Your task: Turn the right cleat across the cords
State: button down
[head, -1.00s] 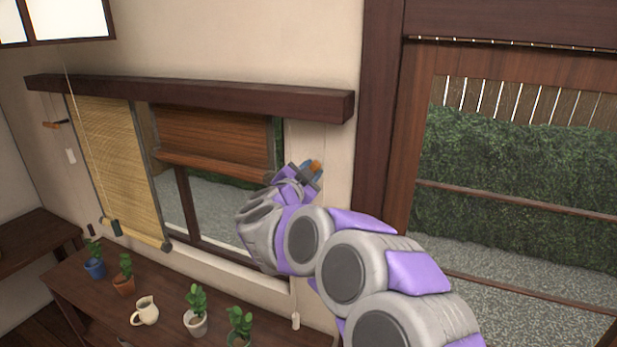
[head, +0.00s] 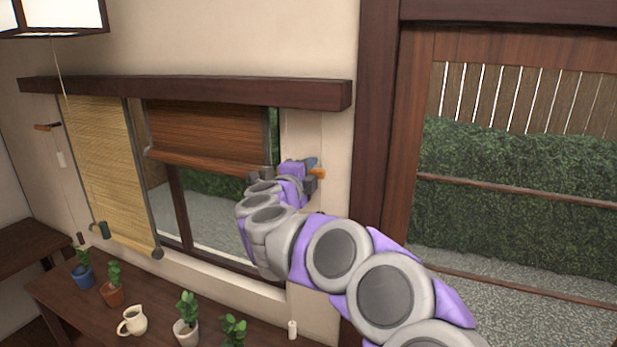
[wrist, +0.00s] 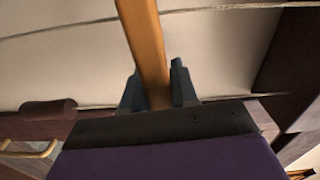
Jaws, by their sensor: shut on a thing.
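The right cleat (head: 319,173) is an orange-brown wooden bar on the wall strip right of the right window. In the head view only its right end shows past my gripper (head: 312,168). In the wrist view the cleat (wrist: 146,45) runs up between the two blue-grey fingers of my gripper (wrist: 157,88), which is shut on it. Whether the cleat lies fully across the cords is hidden.
The left cleat (head: 47,126) sits on the wall at far left. A half-raised brown blind (head: 205,135) and a lowered straw blind (head: 108,170) hang under a dark beam (head: 190,92). Potted plants and a cream jug (head: 133,321) stand on the table below.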

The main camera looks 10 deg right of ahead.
jog(key=shift+f+m+b, duration=0.2)
jog(key=shift+m+b, duration=0.15)
jog(key=shift+m, duration=0.25)
jog(key=c, duration=1)
grip_release()
jog(key=shift+w, duration=0.1)
jog(key=shift+o, duration=0.2)
jog(key=p+v, duration=0.1)
jog(key=v, duration=1.6)
jog(key=shift+s, duration=0.2)
jog(key=shift+a, duration=0.1)
